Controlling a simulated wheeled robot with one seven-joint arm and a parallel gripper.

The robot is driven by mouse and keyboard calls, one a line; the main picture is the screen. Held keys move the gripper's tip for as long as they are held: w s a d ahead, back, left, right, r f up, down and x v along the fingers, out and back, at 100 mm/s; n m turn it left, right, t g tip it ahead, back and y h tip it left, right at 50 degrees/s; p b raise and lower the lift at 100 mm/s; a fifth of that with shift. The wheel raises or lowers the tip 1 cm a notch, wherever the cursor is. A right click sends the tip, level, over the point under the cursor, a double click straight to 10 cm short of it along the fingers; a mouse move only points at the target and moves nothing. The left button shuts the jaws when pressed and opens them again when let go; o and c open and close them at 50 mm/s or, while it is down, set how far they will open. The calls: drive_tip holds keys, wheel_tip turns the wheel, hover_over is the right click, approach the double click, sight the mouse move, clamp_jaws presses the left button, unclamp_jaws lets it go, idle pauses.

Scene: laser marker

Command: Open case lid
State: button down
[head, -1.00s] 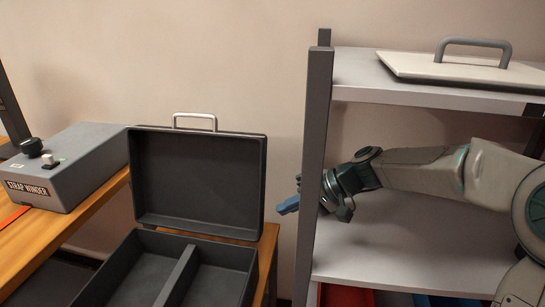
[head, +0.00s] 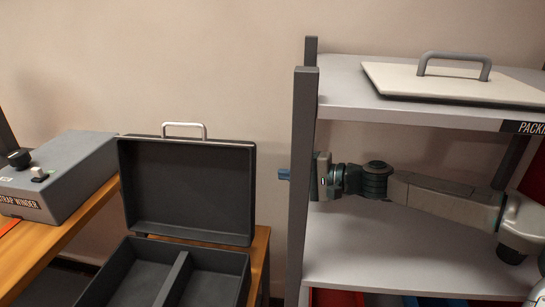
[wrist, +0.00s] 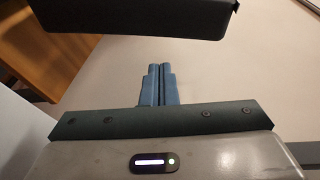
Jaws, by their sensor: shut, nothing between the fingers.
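The dark grey case (head: 170,270) stands on the wooden table with its lid (head: 188,188) raised upright. The lid's light handle (head: 184,129) is at its top edge. The open case body shows a divider and looks empty. My gripper (head: 283,174) is to the right of the lid, apart from it, poking out past the shelf post. In the wrist view its blue fingers (wrist: 158,72) are together with nothing between them. A dark panel, likely the case lid (wrist: 135,18), shows at the top of the wrist view, beyond the fingertips.
A grey shelf post (head: 302,180) stands close beside my gripper, and my arm reaches across the shelf bay. A white panel with a handle (head: 450,82) lies on the top shelf. The strap winder (head: 60,178) sits on the table at left.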

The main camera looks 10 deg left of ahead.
drive_tip(key=a+r+m+t, duration=0.1)
drive_tip(key=a+r+m, duration=0.1)
drive_tip(key=a, duration=0.5)
drive_tip(key=shift+w+m+t+y+b, duration=0.3)
drive_tip(key=shift+w+t+b, duration=0.05)
drive_tip(key=shift+w+t, duration=0.1)
idle(0.5)
